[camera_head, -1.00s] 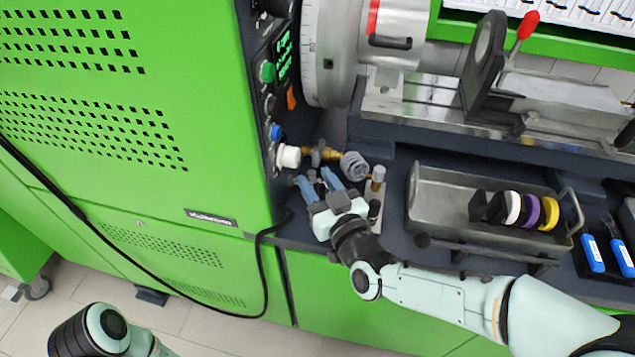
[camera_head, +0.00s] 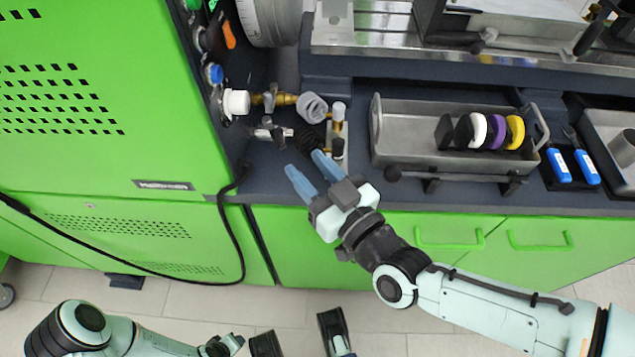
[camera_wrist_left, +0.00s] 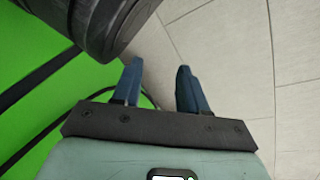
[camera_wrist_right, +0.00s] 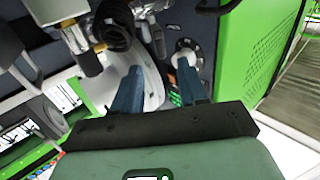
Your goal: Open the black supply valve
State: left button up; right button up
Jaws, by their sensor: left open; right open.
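Two short pipe fittings stick out of the green cabinet's side in the head view. The upper one is brass with a grey handle (camera_head: 269,96). The lower one is silver with a dark handle (camera_head: 276,134), which looks like the black supply valve; I cannot tell its setting for sure. My right gripper (camera_head: 304,166) is open and empty, just below and right of that valve, apart from it. In the right wrist view its fingers (camera_wrist_right: 160,66) are spread with nothing between them. My left gripper (camera_wrist_left: 160,66) is open and empty over the floor in the left wrist view.
A metal tray (camera_head: 410,150) holding coloured discs lies further right, beside blue-handled tools (camera_head: 558,165). A black cable (camera_head: 235,235) hangs along the cabinet front.

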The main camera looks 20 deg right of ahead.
pick_arm(q)
jog(key=s+f+g+b, duration=0.2)
jog(key=s+f, duration=0.2)
jog(key=s, duration=0.2)
jog(key=shift+s+a+f, duration=0.15)
jog(key=shift+s+a, duration=0.05)
jog(key=shift+a, duration=0.1)
pick_arm(e)
jog(key=shift+v, duration=1.15)
jog(key=shift+c, duration=0.2)
